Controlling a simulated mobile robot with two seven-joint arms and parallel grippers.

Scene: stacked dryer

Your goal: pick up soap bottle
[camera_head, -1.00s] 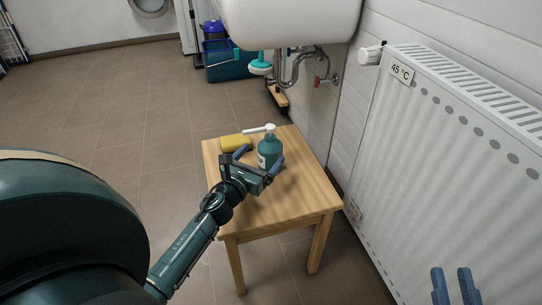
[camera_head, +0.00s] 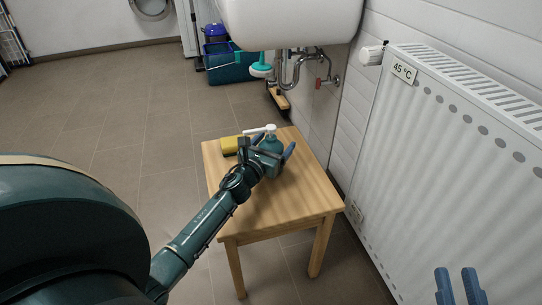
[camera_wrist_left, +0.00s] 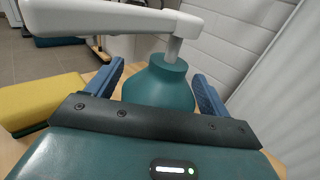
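The soap bottle (camera_head: 271,143) is dark teal with a white pump head and stands upright on a small wooden stool. My left gripper (camera_head: 268,150) is at the bottle, its fingers spread to either side. In the left wrist view the bottle (camera_wrist_left: 160,85) stands between the two blue fingers of my left gripper (camera_wrist_left: 158,88), with a visible gap on each side. The pump nozzle points left above the left finger. The bottle's lower part is hidden behind the gripper body. My right gripper (camera_head: 458,285) is at the lower right, empty, with its fingers slightly apart.
A yellow sponge (camera_head: 229,145) lies on the stool (camera_head: 290,200) left of the bottle; it also shows in the left wrist view (camera_wrist_left: 42,101). A white radiator (camera_head: 440,160) stands at the right. A sink (camera_head: 290,22) hangs behind the stool.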

